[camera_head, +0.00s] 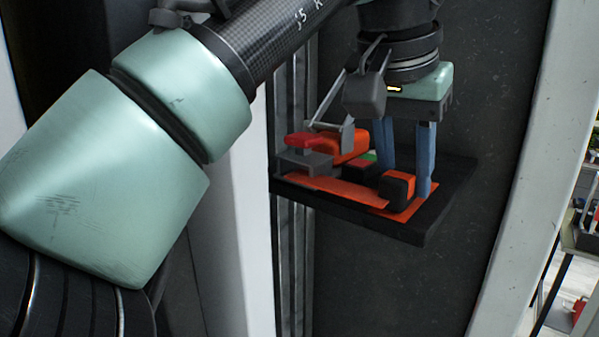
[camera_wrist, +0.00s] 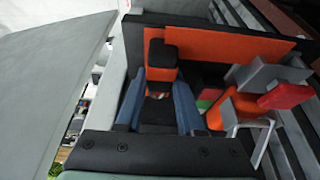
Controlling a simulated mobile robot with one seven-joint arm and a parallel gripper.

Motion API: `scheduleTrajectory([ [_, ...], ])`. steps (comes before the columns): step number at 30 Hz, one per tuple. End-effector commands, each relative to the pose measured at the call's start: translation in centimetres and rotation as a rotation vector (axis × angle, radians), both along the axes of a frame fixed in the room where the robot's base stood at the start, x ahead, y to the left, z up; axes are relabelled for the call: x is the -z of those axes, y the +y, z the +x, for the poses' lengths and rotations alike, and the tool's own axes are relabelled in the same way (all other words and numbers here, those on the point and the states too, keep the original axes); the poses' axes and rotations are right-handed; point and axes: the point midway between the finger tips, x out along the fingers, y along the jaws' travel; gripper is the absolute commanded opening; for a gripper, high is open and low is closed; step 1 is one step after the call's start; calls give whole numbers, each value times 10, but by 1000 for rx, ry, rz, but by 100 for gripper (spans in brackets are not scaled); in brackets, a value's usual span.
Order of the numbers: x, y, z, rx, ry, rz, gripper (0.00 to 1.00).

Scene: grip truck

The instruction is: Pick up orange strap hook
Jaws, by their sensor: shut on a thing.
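The orange strap hook (camera_wrist: 162,74) is an orange and black piece between my gripper's two blue fingers in the wrist view. In the head view its black and orange block (camera_head: 397,187) shows low between the fingers, at the right part of a black shelf (camera_head: 428,226). My gripper (camera_head: 404,180) points down and is shut on the hook, with the fingers some way apart. It also shows in the wrist view (camera_wrist: 159,82). Part of the hook is hidden by the fingers. I cannot tell whether it touches the shelf.
A flat orange piece (camera_head: 340,190) lies along the shelf's front. Left of the gripper sits an orange, grey and red tool (camera_head: 340,145), with small red and green items (camera_head: 362,162) between. A dark wall (camera_head: 490,110) rises behind. Little free room shows on the shelf.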

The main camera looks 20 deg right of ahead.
Motion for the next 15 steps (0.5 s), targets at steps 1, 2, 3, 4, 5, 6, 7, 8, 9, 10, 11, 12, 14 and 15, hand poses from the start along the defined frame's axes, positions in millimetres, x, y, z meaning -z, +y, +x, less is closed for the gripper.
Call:
scheduleTrajectory([
  [1,-4,-1,0,1,-3,-2,0],
  [2,-7,-1,0,1,-3,-3,0],
  [3,-11,-1,0,0,-3,-1,0],
  [4,-14,-1,0,1,-3,-2,0],
  [5,-18,-1,0,1,-2,-3,0],
  [6,-24,-1,-1,0,-1,-4,0],
  [7,-30,-1,0,0,-2,-3,0],
  [8,-35,-2,0,1,-2,-3,0],
  [9,-42,-2,-1,1,-2,-3,0],
  [10,-48,-2,-1,1,0,-4,0],
  [11,-53,-1,-1,0,-1,-3,0],
  [12,-60,-2,-1,1,-2,-3,0],
  [14,-69,-1,-1,0,-1,-3,0],
  [15,-74,-1,-1,2,0,-3,0],
])
